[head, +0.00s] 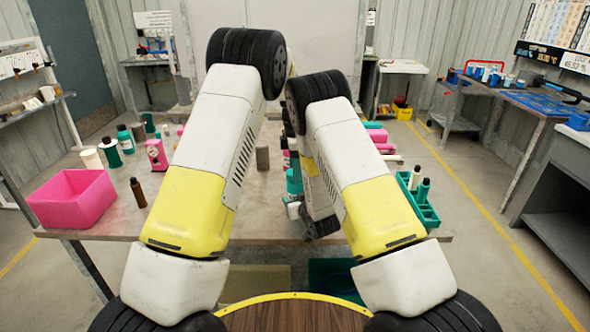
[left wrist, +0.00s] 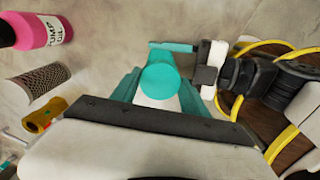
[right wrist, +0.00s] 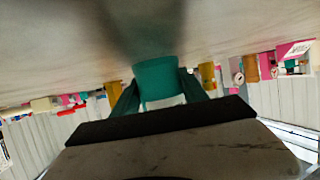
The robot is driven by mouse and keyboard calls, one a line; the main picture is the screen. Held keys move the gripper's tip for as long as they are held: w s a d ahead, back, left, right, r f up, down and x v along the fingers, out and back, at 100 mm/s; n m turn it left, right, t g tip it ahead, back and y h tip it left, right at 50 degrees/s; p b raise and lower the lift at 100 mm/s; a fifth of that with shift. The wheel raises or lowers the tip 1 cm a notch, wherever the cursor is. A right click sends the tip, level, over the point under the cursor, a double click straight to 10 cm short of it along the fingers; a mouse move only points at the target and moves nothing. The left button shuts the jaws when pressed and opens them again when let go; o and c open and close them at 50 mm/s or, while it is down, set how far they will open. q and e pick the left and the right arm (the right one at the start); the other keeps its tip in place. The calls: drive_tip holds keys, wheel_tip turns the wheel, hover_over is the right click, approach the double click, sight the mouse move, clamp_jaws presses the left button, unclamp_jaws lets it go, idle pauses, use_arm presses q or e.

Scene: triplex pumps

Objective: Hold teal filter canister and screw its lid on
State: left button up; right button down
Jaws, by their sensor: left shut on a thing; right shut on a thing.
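Whether the lid is seated is hidden.
The table (head: 150,215) holds a pink bin (head: 73,198), a brown bottle (head: 138,193) and a pink bottle (head: 156,155) at left. A green tray (head: 424,210) with bottles stands at right. A grey mesh cylinder (left wrist: 40,83) lies near my left gripper.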

use_arm(q)
drive_tip(key=shift+s+f, duration=0.1)
drive_tip(key=shift+f, duration=0.5)
drive_tip(key=shift+r, duration=0.15)
drive_tip(key=shift+d+r, duration=0.15)
drive_tip(key=shift+r, duration=0.05)
drive_tip(key=shift+s+d, duration=0.15)
idle(0.9)
